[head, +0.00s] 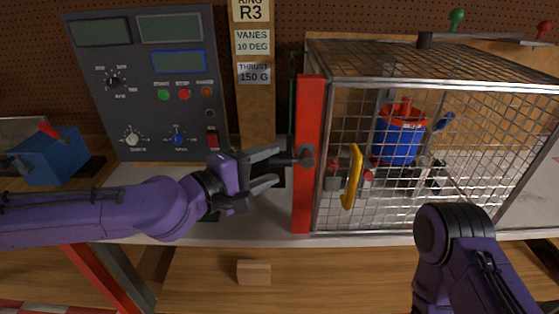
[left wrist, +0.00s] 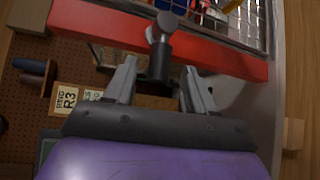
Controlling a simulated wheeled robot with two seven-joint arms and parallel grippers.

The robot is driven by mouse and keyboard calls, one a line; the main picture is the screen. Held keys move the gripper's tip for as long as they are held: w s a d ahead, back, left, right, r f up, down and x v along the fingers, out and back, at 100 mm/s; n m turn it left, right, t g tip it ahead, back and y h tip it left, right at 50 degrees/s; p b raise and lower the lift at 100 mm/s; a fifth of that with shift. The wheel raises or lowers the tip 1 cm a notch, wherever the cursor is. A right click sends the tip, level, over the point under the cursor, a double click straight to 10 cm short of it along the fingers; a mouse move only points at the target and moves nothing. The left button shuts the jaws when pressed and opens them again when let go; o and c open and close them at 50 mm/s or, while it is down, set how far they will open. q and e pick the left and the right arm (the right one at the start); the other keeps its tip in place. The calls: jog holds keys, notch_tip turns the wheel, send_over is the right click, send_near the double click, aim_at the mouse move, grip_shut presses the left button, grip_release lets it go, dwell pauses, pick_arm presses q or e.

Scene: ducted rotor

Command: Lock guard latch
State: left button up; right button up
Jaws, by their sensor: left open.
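The guard latch (head: 305,156) is a dark grey bolt with a round knob on the red post (head: 304,205) at the left front edge of the mesh guard (head: 430,84). It also shows in the left wrist view (left wrist: 160,58), its shaft reaching between the fingers. My left gripper (head: 274,167) is open, just left of the post, with its fingertips close around the latch's near end. In the left wrist view the gripper (left wrist: 160,82) shows a gap on both sides of the shaft. My right gripper is outside the views.
Inside the guard stands a blue rotor duct (head: 397,140) with a red rim. A yellow handle (head: 352,178) sticks out at the guard's front. A grey control panel (head: 150,75) stands behind my left arm. A blue box (head: 52,160) is at far left. A wooden block (head: 254,272) lies below.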

aim_at(274, 163)
pick_arm(q)
jog(key=x, duration=0.4)
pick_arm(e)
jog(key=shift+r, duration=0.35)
